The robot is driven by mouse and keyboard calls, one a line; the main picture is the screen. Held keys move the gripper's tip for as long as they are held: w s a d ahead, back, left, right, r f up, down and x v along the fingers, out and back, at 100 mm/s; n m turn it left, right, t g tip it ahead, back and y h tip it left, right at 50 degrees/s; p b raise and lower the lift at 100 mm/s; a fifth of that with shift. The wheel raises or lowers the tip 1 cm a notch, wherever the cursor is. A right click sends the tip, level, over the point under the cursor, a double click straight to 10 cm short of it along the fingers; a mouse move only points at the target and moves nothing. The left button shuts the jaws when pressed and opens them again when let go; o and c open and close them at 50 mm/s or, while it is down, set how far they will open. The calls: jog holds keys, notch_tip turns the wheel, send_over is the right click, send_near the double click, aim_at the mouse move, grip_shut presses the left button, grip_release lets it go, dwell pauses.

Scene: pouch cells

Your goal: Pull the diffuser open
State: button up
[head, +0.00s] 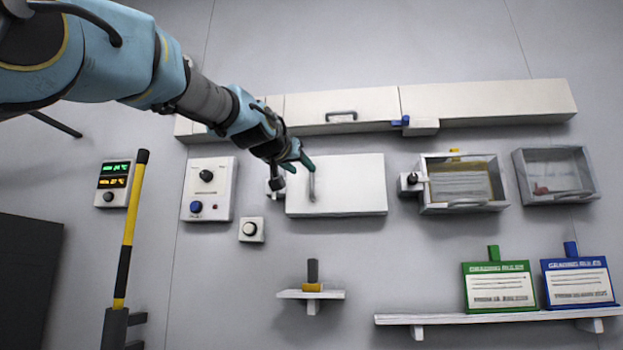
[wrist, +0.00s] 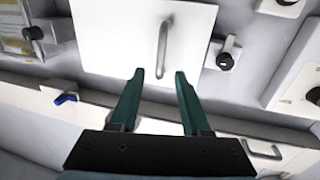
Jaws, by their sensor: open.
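No readable label marks the diffuser. A white square panel (head: 355,190) with an upright grey bar handle (head: 312,187) is on the wall just beyond my gripper (head: 300,163). Above it runs a long white housing (head: 480,103) whose middle section has a dark handle (head: 341,115) and a blue latch (head: 402,121) near its right end. In the wrist view my gripper (wrist: 160,77) is open and empty, its green fingers over the panel (wrist: 100,40). The bar handle (wrist: 163,48) lies ahead of the gap between the fingertips, apart from them.
A knob (head: 275,184) sits at the panel's left edge. Left are a control box (head: 208,190) and a round button (head: 250,229). Right are two clear-fronted boxes (head: 462,208) (head: 582,198). Below, a small shelf (head: 325,295) and a long shelf (head: 460,319) with green and blue signs stick out.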

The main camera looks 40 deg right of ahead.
aim_at(311, 177)
jog(key=p+x, duration=0.2)
jog(key=x, duration=0.6)
jog(key=shift+w+d, duration=0.25)
jog(key=shift+d, duration=0.05)
jog(key=shift+c, duration=0.3)
grip_shut()
dwell(0.7)
